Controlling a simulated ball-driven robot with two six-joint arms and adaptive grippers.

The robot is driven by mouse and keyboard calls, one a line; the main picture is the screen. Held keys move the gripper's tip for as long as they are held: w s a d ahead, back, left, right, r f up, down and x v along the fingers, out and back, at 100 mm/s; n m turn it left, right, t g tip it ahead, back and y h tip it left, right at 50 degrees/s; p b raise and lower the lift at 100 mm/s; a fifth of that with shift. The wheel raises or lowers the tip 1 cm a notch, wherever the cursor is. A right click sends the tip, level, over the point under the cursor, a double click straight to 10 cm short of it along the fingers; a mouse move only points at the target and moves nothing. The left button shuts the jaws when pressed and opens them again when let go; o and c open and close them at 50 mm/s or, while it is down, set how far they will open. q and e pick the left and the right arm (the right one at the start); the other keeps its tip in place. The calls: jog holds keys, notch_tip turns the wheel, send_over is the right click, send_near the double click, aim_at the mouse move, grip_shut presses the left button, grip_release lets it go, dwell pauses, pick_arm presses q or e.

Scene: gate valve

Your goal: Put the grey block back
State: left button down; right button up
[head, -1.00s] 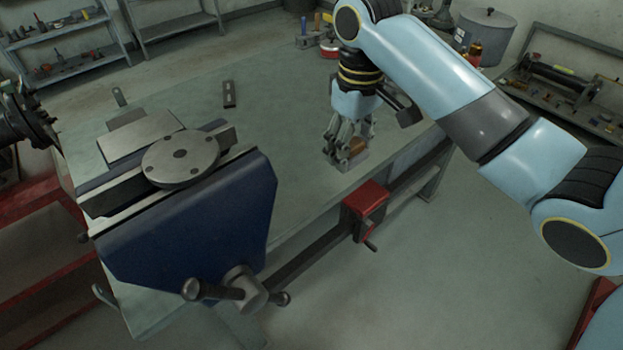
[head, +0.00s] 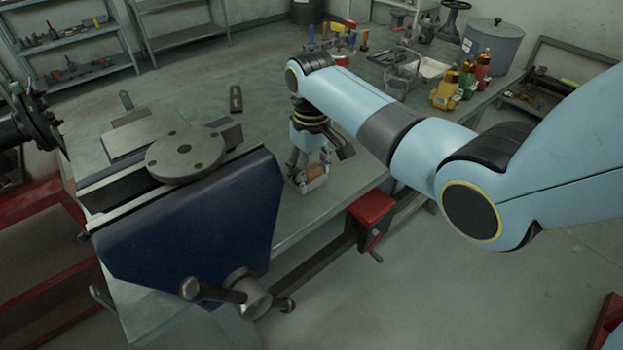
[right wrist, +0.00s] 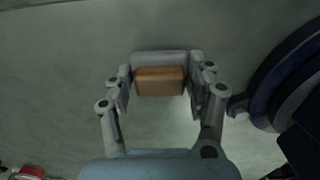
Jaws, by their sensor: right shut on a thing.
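My right gripper (head: 309,170) is shut on a small grey block (head: 315,184) with an orange-brown face. In the right wrist view the gripper (right wrist: 160,88) has a finger on each side of the block (right wrist: 167,57); the brown face (right wrist: 160,81) is toward the camera. The block is at the bench's front side, just right of the blue vise (head: 200,225). I cannot tell whether it touches the bench top or hangs slightly above it. My left gripper is not in view.
A round grey flange (head: 185,156) lies on the vise. A red clamp-like part (head: 371,207) sits at the front edge. Tools, bottles (head: 465,80) and a grey pot (head: 492,45) stand at the back right.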

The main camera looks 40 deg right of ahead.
aim_at(312, 170)
jog(key=shift+f, duration=1.05)
jog(key=shift+f, duration=0.1)
jog(key=o, duration=1.2)
notch_tip(312, 170, up, 12)
jog(key=shift+r+p, duration=0.15)
jog(key=shift+p, duration=0.3)
